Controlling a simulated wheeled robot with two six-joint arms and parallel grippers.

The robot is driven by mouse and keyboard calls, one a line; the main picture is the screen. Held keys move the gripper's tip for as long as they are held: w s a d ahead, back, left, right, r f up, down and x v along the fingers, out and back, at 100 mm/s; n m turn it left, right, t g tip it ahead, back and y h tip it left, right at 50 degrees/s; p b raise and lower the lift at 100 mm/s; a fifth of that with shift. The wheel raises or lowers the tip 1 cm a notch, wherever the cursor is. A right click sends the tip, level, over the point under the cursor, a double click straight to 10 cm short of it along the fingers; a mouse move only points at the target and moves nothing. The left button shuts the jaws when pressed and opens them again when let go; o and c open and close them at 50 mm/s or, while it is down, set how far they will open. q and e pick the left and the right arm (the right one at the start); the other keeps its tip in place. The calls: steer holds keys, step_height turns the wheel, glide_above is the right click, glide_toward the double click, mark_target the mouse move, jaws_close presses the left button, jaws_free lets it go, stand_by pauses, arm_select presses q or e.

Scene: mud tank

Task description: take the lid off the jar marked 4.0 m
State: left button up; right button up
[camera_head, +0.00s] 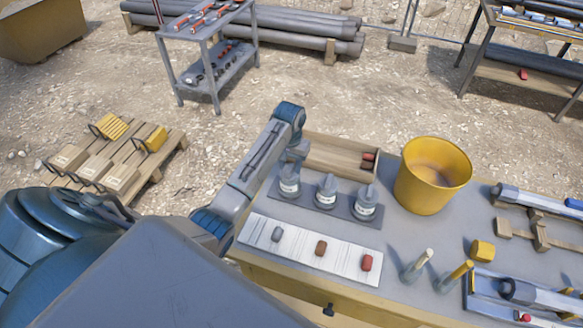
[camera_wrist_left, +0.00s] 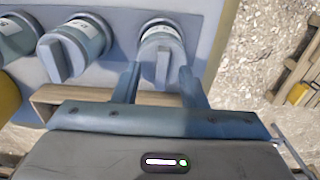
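Three grey jars with lids stand in a row on a dark strip on the table: a left jar (camera_head: 289,184), a middle jar (camera_head: 327,191) and a right jar (camera_head: 366,203). Each has a white label, but I cannot read which is marked 4.0 m. My left gripper (camera_head: 296,153) is just behind and above the left jar. In the left wrist view its two fingers (camera_wrist_left: 161,70) are open, one toward each side of the raised grip on that jar's lid (camera_wrist_left: 162,60). I cannot see contact. The lid sits on the jar. My right gripper is not in view.
A wooden tray (camera_head: 325,151) with red pieces lies behind the jars, and a yellow bucket (camera_head: 432,180) stands to their right. A white board (camera_head: 300,247) with three small samples lies in front.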

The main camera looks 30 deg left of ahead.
arm_select(q)
steer(key=shift+w+a+f, duration=0.15)
steer(key=shift+w+f, duration=0.1)
steer(key=shift+f, duration=0.3)
steer(key=shift+w+a+f, duration=0.15)
steer(key=shift+w+f, duration=0.1)
steer(key=shift+f, duration=0.3)
steer(key=shift+s+d+r, duration=0.1)
steer(key=shift+s+r, duration=0.15)
steer(key=shift+s, duration=0.1)
steer(key=shift+c, duration=1.1)
jaws_close()
steer(key=shift+w+r, duration=0.1)
steer(key=shift+r, duration=0.05)
